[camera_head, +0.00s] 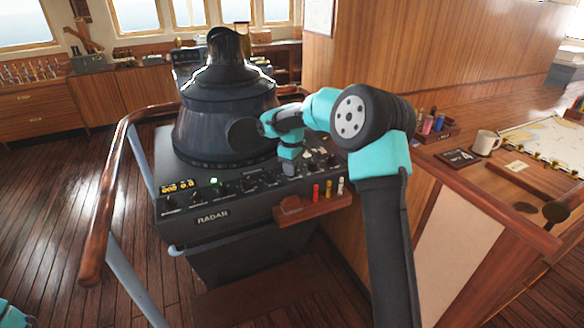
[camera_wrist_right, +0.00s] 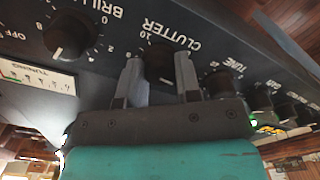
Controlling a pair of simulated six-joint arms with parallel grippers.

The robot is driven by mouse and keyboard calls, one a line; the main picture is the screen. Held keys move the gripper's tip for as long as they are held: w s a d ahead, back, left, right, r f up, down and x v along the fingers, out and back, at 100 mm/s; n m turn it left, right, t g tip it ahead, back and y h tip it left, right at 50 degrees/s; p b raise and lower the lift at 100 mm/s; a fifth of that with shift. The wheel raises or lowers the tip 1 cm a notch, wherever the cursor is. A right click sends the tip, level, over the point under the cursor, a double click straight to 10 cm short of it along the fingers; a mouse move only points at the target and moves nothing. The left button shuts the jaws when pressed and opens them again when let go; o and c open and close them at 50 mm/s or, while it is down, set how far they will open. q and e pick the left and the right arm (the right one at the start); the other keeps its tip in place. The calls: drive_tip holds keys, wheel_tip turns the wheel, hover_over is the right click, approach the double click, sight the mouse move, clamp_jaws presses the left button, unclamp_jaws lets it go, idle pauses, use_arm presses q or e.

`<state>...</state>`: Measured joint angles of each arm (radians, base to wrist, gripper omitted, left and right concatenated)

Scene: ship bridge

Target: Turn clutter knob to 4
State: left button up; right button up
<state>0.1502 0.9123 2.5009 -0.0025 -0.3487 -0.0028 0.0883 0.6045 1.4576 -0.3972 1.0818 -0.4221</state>
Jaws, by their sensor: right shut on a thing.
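The radar console (camera_head: 235,207) has a sloped front with a row of black knobs. My right gripper (camera_head: 289,165) is down on this row, right of the green light. In the right wrist view, where the lettering is upside down, the black clutter knob (camera_wrist_right: 158,62) sits between the two fingers of my right gripper (camera_wrist_right: 161,80), which are shut on it. A white pointer line on the knob points toward the bottom of that view. Fingers and gripper body cover part of the dial, so I cannot read its setting. Only a bit of my left arm shows; its gripper is out of view.
The brilliance knob (camera_wrist_right: 70,36) and the tune knob (camera_wrist_right: 221,82) stand close on either side. A wooden ledge (camera_head: 312,207) with red, yellow and white pegs juts below the panel. A wooden handrail (camera_head: 104,210) curves at the left. A mug (camera_head: 486,143) stands at the right.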

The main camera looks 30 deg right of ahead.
drive_tip(key=shift+m, duration=0.4)
drive_tip(key=m, duration=0.9)
drive_tip(key=shift+m, duration=0.4)
drive_tip(key=o, duration=0.9)
drive_tip(key=shift+o, duration=0.2)
wheel_tip(320, 180, up, 17)
drive_tip(key=shift+r, duration=0.2)
